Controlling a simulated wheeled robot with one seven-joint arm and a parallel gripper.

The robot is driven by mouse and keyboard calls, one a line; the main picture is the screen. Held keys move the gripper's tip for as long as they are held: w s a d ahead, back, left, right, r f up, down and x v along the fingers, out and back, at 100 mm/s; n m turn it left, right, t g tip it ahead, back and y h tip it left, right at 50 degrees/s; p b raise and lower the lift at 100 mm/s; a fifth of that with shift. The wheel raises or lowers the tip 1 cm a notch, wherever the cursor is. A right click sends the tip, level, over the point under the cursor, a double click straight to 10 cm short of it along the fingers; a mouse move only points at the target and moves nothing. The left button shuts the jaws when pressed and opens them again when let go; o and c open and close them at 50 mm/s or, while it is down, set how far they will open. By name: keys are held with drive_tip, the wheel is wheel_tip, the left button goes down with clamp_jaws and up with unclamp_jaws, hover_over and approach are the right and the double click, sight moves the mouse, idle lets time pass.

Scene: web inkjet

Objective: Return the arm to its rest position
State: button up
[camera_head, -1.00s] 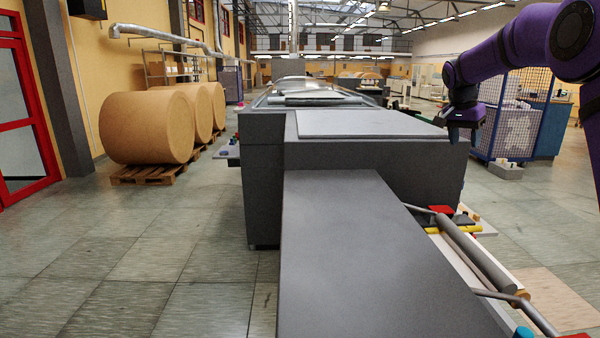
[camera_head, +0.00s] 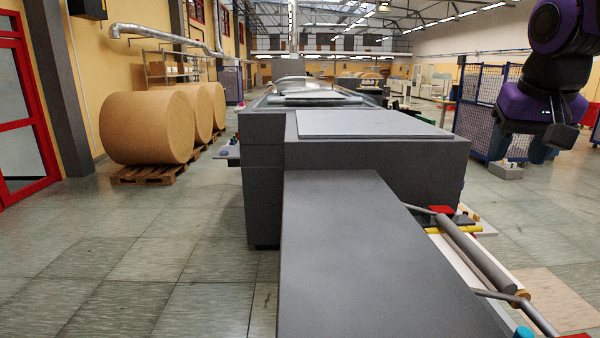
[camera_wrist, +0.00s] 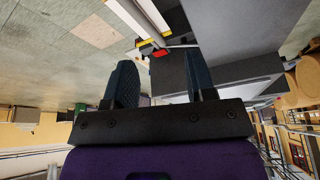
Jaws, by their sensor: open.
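My gripper (camera_head: 532,146) hangs at the end of my purple and black arm on the right side of the head view, beyond the right edge of the grey machine. In the wrist view my gripper (camera_wrist: 160,68) shows two dark ribbed fingers standing well apart, with nothing between them. It is open and empty, and touches nothing that I can see. The upper part of my arm runs out of the head view at the top right.
A long grey machine (camera_head: 370,245) fills the middle, with rollers (camera_head: 470,255) along its right side. A blue mesh cage (camera_head: 477,115) stands behind my gripper. Large brown paper rolls (camera_head: 147,127) lie on pallets at left. The floor at left is clear.

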drive_tip(key=s+a+f+n, duration=0.1)
drive_tip(key=s+f, duration=0.2)
drive_tip(key=s, duration=0.4)
drive_tip(key=s+a+f+n+t+y, duration=0.1)
drive_tip(key=s+f+n, duration=0.1)
drive_tip(key=s+f, duration=0.2)
drive_tip(key=s, duration=0.3)
drive_tip(key=shift+a+f, duration=0.2)
drive_tip(key=shift+a, duration=0.15)
